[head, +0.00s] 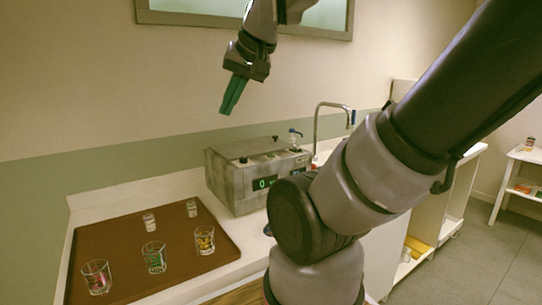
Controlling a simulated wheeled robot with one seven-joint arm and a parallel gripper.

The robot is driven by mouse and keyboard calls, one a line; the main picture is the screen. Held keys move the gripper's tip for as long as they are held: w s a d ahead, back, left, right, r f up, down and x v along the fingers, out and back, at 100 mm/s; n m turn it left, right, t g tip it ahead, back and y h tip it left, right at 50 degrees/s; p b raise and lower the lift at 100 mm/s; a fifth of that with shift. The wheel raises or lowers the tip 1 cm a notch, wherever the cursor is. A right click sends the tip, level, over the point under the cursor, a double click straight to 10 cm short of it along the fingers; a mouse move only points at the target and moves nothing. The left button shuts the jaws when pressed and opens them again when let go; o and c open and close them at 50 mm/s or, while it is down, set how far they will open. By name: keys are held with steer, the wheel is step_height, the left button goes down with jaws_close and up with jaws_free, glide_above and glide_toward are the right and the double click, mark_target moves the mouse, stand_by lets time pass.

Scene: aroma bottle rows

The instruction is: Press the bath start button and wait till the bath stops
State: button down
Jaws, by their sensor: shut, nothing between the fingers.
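The bath (226,177) is a grey metal box on the white counter, with a dark display (264,183) showing a green digit that looks like 0. Black knobs or lids show on its top. The start button cannot be made out; part of the front is hidden behind my arm. My gripper (231,104) is in the air above and left of the bath, with its green fingers pointing down, shut and empty. It is clear of the bath.
A brown tray (110,235) on the counter's left holds several small glasses, some with coloured labels. A curved faucet (333,106) and a small bottle (295,137) stand right of and behind the bath. My arm crosses the right side. A white shelf (524,155) stands far right.

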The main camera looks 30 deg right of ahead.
stand_by(0.9)
steer(key=m+t, duration=0.2)
steer(key=m, duration=1.8)
glide_above(271, 155)
steer(key=d, duration=0.1)
step_height(271, 155, down, 12)
steer(key=shift+s+r, duration=0.15)
steer(key=shift+s, duration=0.2)
steer(key=shift+f, duration=4.35)
steer(key=shift+f, duration=0.1)
